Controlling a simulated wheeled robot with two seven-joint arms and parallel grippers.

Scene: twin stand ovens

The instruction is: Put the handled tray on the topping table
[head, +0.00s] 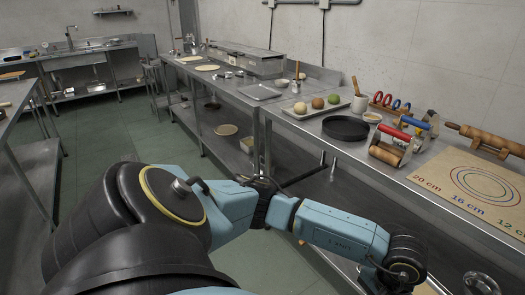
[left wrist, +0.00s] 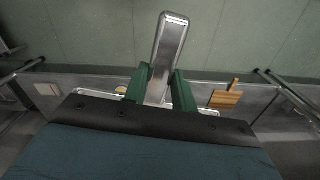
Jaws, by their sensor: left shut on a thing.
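In the left wrist view my left gripper (left wrist: 158,88) has its two green fingers closed on a shiny metal handle (left wrist: 170,40), which I take to be the handled tray's. A pale metal rim (left wrist: 100,92) shows behind the fingers; most of the tray is hidden by the gripper body. In the head view my left arm reaches right, across the front of the steel counter; its fingers and the held tray are not clearly visible. A steel table (head: 222,82) with a long topping unit (head: 246,60) stands along the wall farther back. My right gripper is not in view.
A grey tray (head: 260,91) lies on the far table. Green floor (head: 95,150) is open on the left.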

